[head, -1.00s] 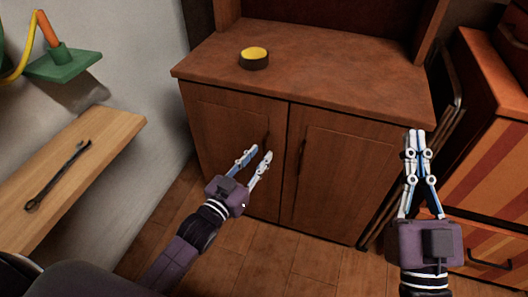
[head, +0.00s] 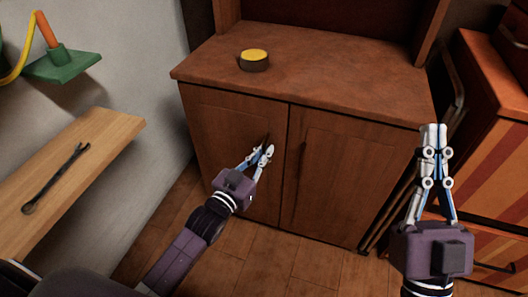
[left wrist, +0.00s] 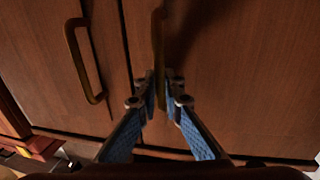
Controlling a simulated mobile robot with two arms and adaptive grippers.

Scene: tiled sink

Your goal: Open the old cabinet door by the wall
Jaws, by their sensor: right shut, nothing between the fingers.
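The old wooden cabinet (head: 330,80) stands against the wall, with its left door (head: 215,130) and right door (head: 345,185) both shut. The left door's handle (left wrist: 158,40) is a dark upright bar near the middle seam. My left gripper (head: 262,153) is at this handle, its fingers drawn in on both sides of the bar in the left wrist view (left wrist: 160,85). The handle is mostly hidden by the fingers in the head view. The right door's handle (head: 301,160) is free. My right gripper (head: 433,130) is shut and empty, in front of the cabinet's right edge.
A round tin with a yellow top (head: 255,60) sits on the cabinet top. A wooden shelf (head: 95,150) with a wrench (head: 58,178) is at the left. A striped drawer unit (head: 500,150) stands at the right. The floor (head: 280,255) before the cabinet is clear.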

